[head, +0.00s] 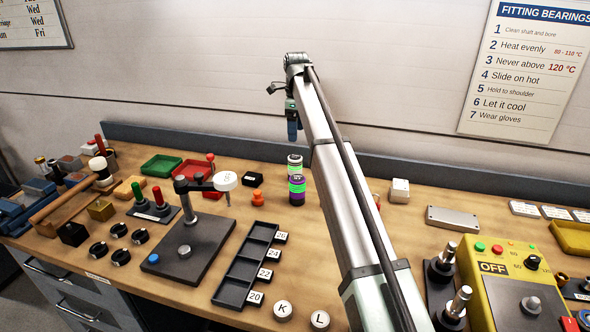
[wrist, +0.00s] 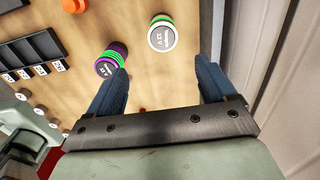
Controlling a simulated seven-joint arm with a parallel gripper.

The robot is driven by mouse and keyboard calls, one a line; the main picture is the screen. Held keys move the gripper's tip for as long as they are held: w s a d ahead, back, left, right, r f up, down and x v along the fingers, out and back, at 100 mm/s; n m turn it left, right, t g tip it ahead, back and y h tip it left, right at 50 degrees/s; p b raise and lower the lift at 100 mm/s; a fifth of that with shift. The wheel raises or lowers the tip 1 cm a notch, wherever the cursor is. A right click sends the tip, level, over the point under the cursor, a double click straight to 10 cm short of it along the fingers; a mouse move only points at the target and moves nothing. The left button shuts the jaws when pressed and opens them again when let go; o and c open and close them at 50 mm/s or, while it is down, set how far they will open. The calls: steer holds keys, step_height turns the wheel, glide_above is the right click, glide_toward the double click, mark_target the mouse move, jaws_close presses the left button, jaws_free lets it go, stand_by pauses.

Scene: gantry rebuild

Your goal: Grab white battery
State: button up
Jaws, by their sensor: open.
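The white battery (head: 295,162), a short cylinder with a green band, stands on the bench behind a purple battery (head: 297,191) with a green band. In the wrist view the white battery (wrist: 161,36) is just beyond the gap between the fingertips. The purple battery (wrist: 108,62) is close to the left fingertip there; I cannot tell whether they touch. My gripper (head: 293,132) points down above the batteries. In the wrist view its blue fingers (wrist: 162,66) are apart with nothing between them.
An orange piece (head: 256,196) and a black slotted tray (head: 246,266) are to the left of the batteries. A small white box (head: 399,191) stands to the right. The bench's low rear edge (head: 230,146) and wall lie behind.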

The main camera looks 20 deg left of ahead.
mark_target(295, 157)
steer(key=shift+m, duration=0.6)
steer(key=f, duration=0.8)
steer(key=shift+w+a+f, duration=0.1)
steer(key=shift+w+a, duration=0.15)
steer(key=shift+w, duration=0.15)
steer(key=shift+s+a+f, duration=0.1)
steer(key=shift+s+f, duration=0.05)
steer(key=shift+f, duration=2.45)
steer(key=shift+c, duration=0.4)
steer(key=c, duration=1.3)
